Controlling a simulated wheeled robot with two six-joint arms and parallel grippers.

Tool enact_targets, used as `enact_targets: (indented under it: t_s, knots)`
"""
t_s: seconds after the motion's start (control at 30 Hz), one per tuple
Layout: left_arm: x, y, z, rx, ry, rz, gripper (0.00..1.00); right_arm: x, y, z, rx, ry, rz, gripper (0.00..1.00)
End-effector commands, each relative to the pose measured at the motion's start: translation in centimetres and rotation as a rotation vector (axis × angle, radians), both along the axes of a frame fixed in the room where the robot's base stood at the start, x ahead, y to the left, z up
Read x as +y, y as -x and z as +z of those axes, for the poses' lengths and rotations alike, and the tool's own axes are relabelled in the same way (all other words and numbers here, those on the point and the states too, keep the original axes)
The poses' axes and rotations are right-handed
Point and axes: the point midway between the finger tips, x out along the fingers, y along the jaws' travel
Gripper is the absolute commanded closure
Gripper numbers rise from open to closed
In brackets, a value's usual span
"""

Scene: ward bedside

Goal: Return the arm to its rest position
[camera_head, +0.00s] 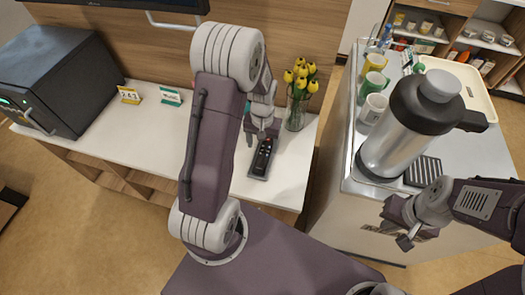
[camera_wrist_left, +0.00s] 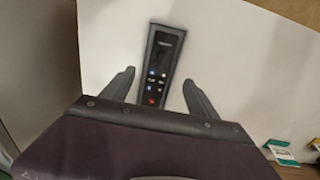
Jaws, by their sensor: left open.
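My left arm reaches up from my base over the white shelf top. My left gripper (camera_head: 263,128) is open, over the far end of a black remote control (camera_head: 262,158). In the left wrist view the remote (camera_wrist_left: 156,66) lies on the white surface, between and beyond the two spread fingers (camera_wrist_left: 158,82). A gap shows on each side of it, and the near end is hidden by the gripper body. My right gripper (camera_head: 396,224) is at the right, beside the front of the grey-topped cabinet, with its fingers apart and nothing visible between them.
A glass vase of yellow tulips (camera_head: 297,95) stands right of my left gripper. Two small cards (camera_head: 129,95) (camera_head: 171,97) and a dark box appliance (camera_head: 58,80) are left. The cabinet holds a steel flask (camera_head: 393,145), several mugs and a cream tray (camera_head: 468,88).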

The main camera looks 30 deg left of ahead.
Motion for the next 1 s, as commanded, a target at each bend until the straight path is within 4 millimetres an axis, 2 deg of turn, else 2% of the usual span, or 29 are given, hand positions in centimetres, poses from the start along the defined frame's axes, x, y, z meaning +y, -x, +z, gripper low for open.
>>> enact_targets:
  t_s: [0.13,0.5,0.57,0.6,0.67,0.7,0.77,0.8,0.9,1.0]
  knots:
    - [0.0,-0.1,1.5,-0.003,-0.001,0.000,0.31,0.0,0.0,0.1,0.000,0.000,0.000,1.00]
    - [-0.4,-0.2,1.9,-0.008,-0.001,-0.012,0.31,0.0,0.0,0.1,0.000,0.000,0.000,1.00]
    - [-1.2,-1.1,3.6,-0.053,-0.009,-0.041,0.31,0.0,0.0,0.2,0.000,0.000,0.000,1.00]
    - [-2.2,-0.9,5.0,-0.081,-0.011,-0.069,0.31,0.0,0.0,0.2,0.000,0.000,0.000,1.00]
    - [-4.0,0.7,6.9,-0.111,-0.011,-0.114,0.31,0.0,0.0,0.1,0.000,0.000,0.000,1.00]
    - [-5.0,2.2,7.6,-0.125,-0.008,-0.142,0.31,0.0,0.0,0.1,0.000,0.000,0.000,1.00]
    - [-6.2,4.7,8.3,-0.138,-0.004,-0.177,0.31,0.0,0.0,0.1,0.000,0.000,0.000,1.00]
    - [-6.7,6.5,8.3,-0.138,0.000,-0.195,0.31,0.0,0.0,0.1,0.000,0.000,0.000,1.00]
    - [-7.0,9.6,7.5,-0.115,0.004,-0.208,0.31,0.0,0.0,0.1,0.000,0.000,0.000,1.00]
    - [-6.9,10.6,6.8,-0.099,0.007,-0.210,0.31,0.0,0.0,0.1,0.000,0.000,0.000,1.00]
